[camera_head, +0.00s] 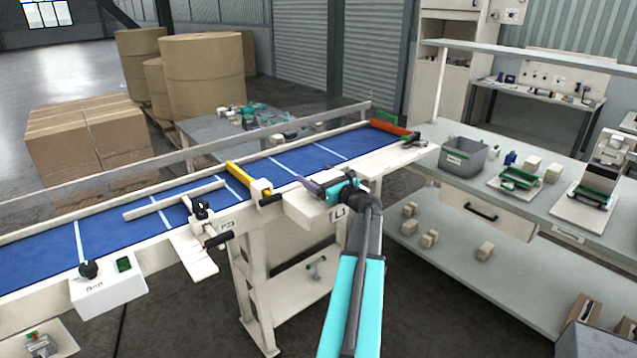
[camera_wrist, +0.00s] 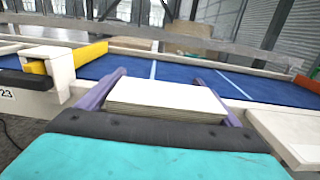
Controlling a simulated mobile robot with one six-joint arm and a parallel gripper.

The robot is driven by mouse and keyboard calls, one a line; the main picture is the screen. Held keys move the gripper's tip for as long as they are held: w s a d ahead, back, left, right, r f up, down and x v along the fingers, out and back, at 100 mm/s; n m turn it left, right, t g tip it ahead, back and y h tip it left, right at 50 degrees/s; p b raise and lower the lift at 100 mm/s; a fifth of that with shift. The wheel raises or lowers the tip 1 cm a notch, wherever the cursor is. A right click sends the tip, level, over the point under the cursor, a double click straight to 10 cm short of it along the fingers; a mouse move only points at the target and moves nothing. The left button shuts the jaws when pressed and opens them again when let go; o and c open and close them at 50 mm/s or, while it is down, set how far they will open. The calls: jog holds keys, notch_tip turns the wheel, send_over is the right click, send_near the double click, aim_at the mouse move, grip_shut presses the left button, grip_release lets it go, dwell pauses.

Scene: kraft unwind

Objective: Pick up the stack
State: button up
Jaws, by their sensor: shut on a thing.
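The stack (camera_wrist: 165,98) is a pale, cream block of thin layered sheets. In the wrist view it lies flat between the two purple fingers of my gripper (camera_wrist: 165,96), one finger against each side. In the head view my gripper (camera_head: 318,188) is at the near edge of the blue conveyor (camera_head: 285,163), beside a cream side plate. There the stack is hidden or too small to make out. I cannot tell whether the stack still touches a surface below it.
A yellow bar (camera_head: 242,176) crosses the belt left of my gripper, and an orange-red bar (camera_head: 390,127) stands at its far end. A cream side plate (camera_wrist: 290,135) is close on the right. A grey bin (camera_head: 463,157) and green-framed trays (camera_head: 519,178) stand on the right bench.

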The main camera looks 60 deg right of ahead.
notch_tip(320, 180, up, 10)
jog(key=b, duration=0.2)
dwell(0.7)
dwell(0.5)
jog(key=shift+s, duration=0.1)
